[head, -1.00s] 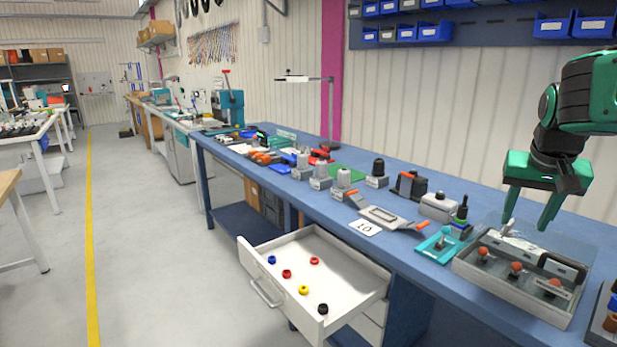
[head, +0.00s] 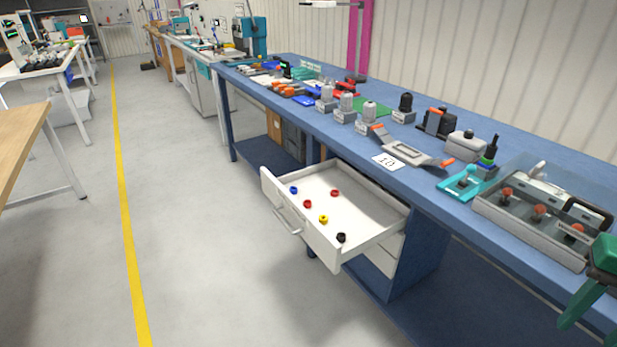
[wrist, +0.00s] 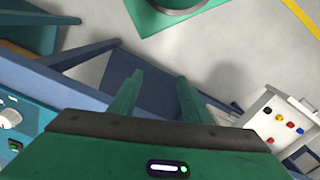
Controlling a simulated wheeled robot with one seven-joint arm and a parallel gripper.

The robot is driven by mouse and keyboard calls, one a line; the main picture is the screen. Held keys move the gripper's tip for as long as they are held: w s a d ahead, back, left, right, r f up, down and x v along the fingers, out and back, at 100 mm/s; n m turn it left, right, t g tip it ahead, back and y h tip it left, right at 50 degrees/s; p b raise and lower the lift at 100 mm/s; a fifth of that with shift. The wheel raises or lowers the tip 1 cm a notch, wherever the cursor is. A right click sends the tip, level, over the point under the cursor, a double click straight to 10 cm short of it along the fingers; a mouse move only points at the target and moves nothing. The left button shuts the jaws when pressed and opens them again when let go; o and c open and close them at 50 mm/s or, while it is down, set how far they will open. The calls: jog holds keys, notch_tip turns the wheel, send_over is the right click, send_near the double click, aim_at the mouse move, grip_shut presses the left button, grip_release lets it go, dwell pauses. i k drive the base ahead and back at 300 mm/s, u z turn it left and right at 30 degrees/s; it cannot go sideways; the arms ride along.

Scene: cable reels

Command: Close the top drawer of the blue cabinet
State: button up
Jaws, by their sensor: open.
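The top drawer (head: 374,239) of the blue cabinet (head: 416,262) is pulled out below the bench top. It is white with a bar handle (head: 288,222) on its front, and several small coloured pieces lie inside. In the wrist view the open drawer (wrist: 258,121) shows at the right. My gripper (head: 588,318) is at the lower right edge of the head view, partly cut off, well to the right of the drawer. In the wrist view its two green fingers (wrist: 157,88) are apart with nothing between them.
A lower blue shelf (head: 500,290) runs under the bench. The floor (head: 220,270) in front of the drawer is clear.

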aim_at(368, 215)
jog(key=u, duration=0.05)
jog(key=k, duration=0.65)
jog(key=u, duration=0.45)
jog(key=i, duration=0.65)
jog(key=u, duration=0.45)
jog(key=i, duration=0.75)
jog(key=z, duration=0.3)
